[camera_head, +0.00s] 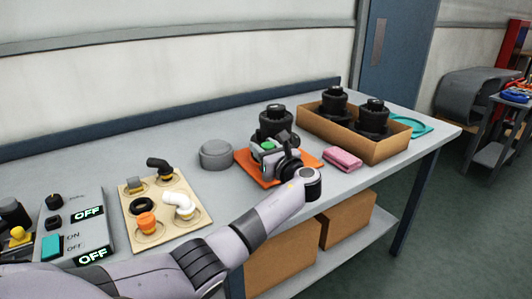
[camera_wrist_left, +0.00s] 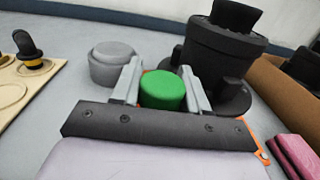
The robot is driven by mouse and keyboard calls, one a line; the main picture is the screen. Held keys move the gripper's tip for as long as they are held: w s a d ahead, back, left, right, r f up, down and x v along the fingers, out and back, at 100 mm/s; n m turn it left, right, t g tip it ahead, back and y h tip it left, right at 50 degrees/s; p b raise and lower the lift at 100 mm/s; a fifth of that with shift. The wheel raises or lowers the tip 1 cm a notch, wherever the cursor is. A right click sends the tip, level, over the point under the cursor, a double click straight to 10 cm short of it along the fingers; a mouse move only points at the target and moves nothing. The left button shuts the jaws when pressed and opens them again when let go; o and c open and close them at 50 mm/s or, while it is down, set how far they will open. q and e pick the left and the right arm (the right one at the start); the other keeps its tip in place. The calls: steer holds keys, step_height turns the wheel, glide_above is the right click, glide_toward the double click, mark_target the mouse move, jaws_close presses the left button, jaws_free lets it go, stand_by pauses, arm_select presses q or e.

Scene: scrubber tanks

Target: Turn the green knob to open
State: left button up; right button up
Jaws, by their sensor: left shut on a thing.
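The green knob (camera_wrist_left: 163,90) is a short round cap; in the head view only a bit of it (camera_head: 268,145) shows past my gripper. My left gripper (camera_wrist_left: 161,84) has one finger on each side of the knob and is shut on it. In the head view the left gripper (camera_head: 268,150) is over the orange mat at the table's middle. A black scrubber tank (camera_wrist_left: 222,50) stands right beside the knob; it also shows behind the gripper in the head view (camera_head: 276,121). My right gripper is in neither view.
A grey round lid (camera_head: 215,154) lies left of the orange mat (camera_head: 246,166). A cardboard box (camera_head: 376,151) with two black tanks and a pink sponge (camera_head: 342,159) are on the right. A beige board with fittings (camera_head: 142,185) and a switch panel (camera_head: 78,225) are on the left.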

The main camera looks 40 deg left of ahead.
arm_select(q)
steer(key=shift+s+f+n+g+y+b, duration=0.15)
steer(key=shift+n+g+y+b, duration=0.25)
steer(key=shift+n+g+b, duration=0.3)
steer(key=shift+s+a+n+g+y+b, duration=0.1)
steer(key=shift+n+g+y+b, duration=0.2)
steer(key=shift+n+g+b, duration=0.65)
steer(key=shift+m+g, duration=0.25)
steer(key=shift+g, duration=0.1)
steer(key=o, duration=1)
steer(key=shift+c, duration=0.2)
steer(key=v, duration=0.7)
